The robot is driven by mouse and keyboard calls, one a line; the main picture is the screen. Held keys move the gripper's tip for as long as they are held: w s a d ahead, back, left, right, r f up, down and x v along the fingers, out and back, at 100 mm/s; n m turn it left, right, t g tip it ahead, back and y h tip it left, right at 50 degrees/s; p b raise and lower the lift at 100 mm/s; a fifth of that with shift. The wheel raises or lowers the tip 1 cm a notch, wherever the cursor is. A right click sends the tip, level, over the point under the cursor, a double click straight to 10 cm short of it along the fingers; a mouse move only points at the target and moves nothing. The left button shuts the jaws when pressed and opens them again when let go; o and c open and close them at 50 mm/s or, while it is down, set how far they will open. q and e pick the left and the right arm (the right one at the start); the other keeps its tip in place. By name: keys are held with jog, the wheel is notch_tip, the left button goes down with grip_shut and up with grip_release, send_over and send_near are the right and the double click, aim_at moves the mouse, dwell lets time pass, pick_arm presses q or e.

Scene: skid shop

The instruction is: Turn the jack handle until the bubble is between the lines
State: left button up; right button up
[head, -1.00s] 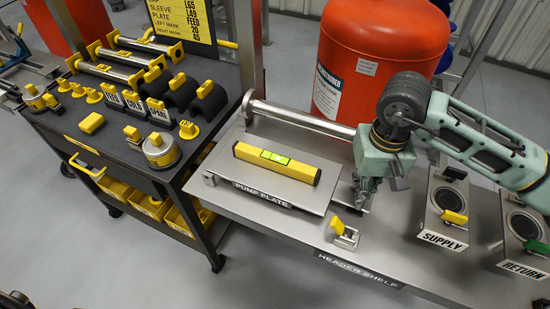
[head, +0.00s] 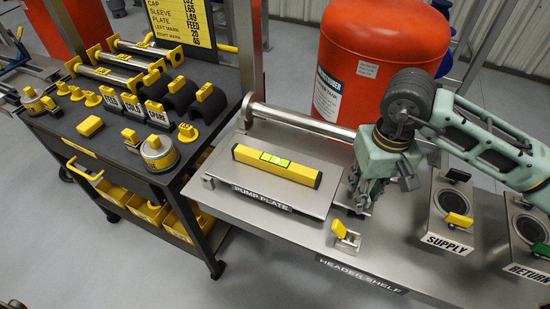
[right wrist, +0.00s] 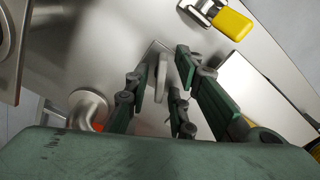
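The yellow spirit level (head: 246,154) with a green vial lies across the pump plate (head: 222,194); its bubble is too small to place against the lines. My right gripper (head: 357,203) points down at the plate's right end, over the jack, most of which it hides in the head view. In the right wrist view my right gripper (right wrist: 162,72) has its fingers apart, one on each side of a thin grey upright piece (right wrist: 162,76), which looks like the jack handle. Gaps seem to show on both sides of it. My left gripper is out of view.
A yellow-handled latch (head: 346,237) stands on the header shelf (head: 390,262) just in front of my right gripper. The supply valve (head: 452,212) and return valve (head: 524,226) are to the right. A red tank (head: 352,95) stands behind, a tool cart (head: 105,150) at left.

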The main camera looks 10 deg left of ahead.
dwell(0.3)
jog(key=shift+r+p, duration=1.2)
jog(key=shift+r, duration=2.25)
jog(key=shift+m+b, duration=0.55)
jog(key=shift+m, duration=0.35)
jog(key=m, duration=0.1)
jog(key=m+b, duration=0.1)
jog(key=m, duration=0.1)
jog(key=shift+r+m, duration=0.2)
jog(key=shift+m, duration=0.1)
jog(key=shift+r+m, duration=0.2)
jog(key=shift+m, duration=0.6)
